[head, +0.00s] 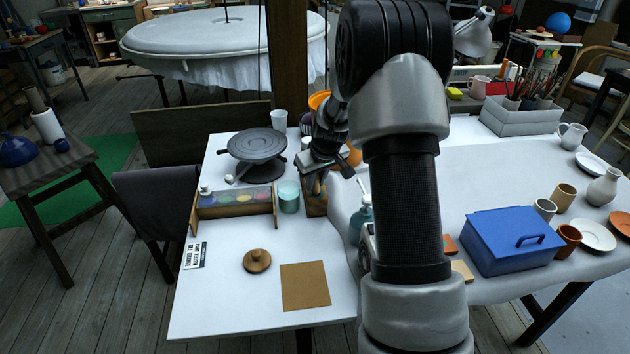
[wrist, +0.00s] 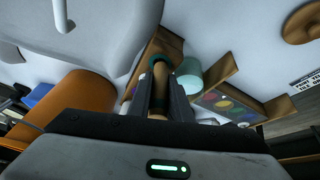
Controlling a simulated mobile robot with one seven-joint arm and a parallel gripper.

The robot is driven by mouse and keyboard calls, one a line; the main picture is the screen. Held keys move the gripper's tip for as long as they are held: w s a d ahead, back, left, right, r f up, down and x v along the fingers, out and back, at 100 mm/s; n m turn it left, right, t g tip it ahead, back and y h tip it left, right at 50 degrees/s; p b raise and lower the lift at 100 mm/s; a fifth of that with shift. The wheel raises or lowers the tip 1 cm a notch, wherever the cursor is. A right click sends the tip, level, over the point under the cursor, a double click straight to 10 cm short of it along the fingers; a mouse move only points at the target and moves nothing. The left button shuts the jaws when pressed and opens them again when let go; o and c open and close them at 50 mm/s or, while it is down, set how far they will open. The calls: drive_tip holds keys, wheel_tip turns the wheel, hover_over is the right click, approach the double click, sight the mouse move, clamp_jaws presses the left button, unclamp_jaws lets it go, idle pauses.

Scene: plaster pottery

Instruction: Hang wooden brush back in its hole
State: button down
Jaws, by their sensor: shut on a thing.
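My gripper (head: 318,170) is above the back of the white table, over a small wooden holder (head: 314,206). In the wrist view my gripper (wrist: 159,92) is shut on a tan wooden brush (wrist: 160,78), which shows between the dark fingers. The wooden holder (wrist: 168,43) lies just beyond the fingertips, with a dark green edge near the brush. The hole itself is hidden by the fingers and brush, and I cannot tell whether the brush is inside it. In the head view the brush is mostly hidden by my gripper.
A teal cup (head: 289,197) stands beside the holder, with a paint rack (head: 234,202) to its left and a grey turntable (head: 257,148) behind. A soap bottle (head: 361,220) stands close on the right. The front has a brown board (head: 305,286) and a wooden lid (head: 257,261).

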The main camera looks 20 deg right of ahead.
drive_tip(key=shift+f, duration=0.25)
drive_tip(key=c, duration=1.5)
unclamp_jaws()
drive_tip(key=shift+c, duration=0.2)
drive_tip(key=p+v, duration=0.2)
drive_tip(key=v, duration=1.5)
drive_tip(key=s+a+r, duration=0.8)
drive_tip(key=s, duration=0.4)
drive_tip(key=s+a+r+m, duration=0.1)
drive_tip(key=s+a, duration=0.1)
drive_tip(key=s, duration=0.6)
drive_tip(key=s+a+m, duration=0.1)
drive_tip(key=s+a, duration=0.1)
drive_tip(key=s, duration=0.7)
wheel_tip(320, 180, up, 14)
drive_tip(key=p, duration=1.4)
drive_tip(key=shift+w+r+t+p, duration=0.2)
drive_tip(key=shift+w+t+p, duration=0.1)
drive_tip(key=shift+w+p, duration=0.1)
drive_tip(key=shift+a, duration=0.1)
